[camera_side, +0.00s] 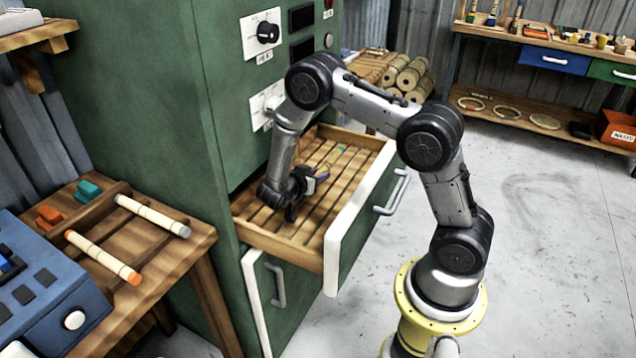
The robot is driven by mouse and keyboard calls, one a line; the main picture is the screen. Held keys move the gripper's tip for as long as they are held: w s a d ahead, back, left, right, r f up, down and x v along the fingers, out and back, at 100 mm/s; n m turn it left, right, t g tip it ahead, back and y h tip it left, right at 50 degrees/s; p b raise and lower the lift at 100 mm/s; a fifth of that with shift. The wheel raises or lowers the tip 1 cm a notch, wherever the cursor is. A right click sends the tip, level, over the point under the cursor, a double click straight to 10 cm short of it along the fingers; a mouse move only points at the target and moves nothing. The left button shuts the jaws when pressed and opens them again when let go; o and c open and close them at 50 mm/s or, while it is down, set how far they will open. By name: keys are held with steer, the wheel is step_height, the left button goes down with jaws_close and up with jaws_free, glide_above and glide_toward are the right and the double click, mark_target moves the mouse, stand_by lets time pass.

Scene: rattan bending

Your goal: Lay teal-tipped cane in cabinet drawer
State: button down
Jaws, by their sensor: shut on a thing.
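The teal-tipped cane (328,162) is a pale, banded stick with a teal end pointing to the back right. It is over the slatted floor of the open drawer (336,247) in the green cabinet. My gripper (312,180) is inside the drawer, shut on the near part of the cane. The gripper and wrist hide the cane's near end. I cannot tell whether the cane touches the slats.
An orange-tipped cane (103,257) and a grey-tipped cane (152,215) lie on the wooden side table (165,262) at left. A blue machine (50,290) stands there too. Behind the drawer are stacked rolls (408,76). The floor at right is clear.

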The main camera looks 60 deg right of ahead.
mark_target(320, 195)
steer(key=shift+f, duration=1.3)
steer(key=shift+f, duration=0.3)
steer(key=shift+s+f, duration=0.1)
steer(key=shift+f, duration=0.35)
steer(key=c, duration=0.6)
jaws_free()
steer(key=shift+s+f, duration=0.1)
steer(key=shift+s, duration=0.1)
steer(key=shift+r, duration=0.5)
steer(key=v, duration=0.4)
steer(key=shift+w+a+r, duration=0.25)
steer(key=shift+w+r, duration=0.05)
steer(key=shift+r, duration=0.05)
steer(key=r, duration=0.7)
steer(key=shift+a, duration=0.2)
steer(key=shift+r, duration=0.2)
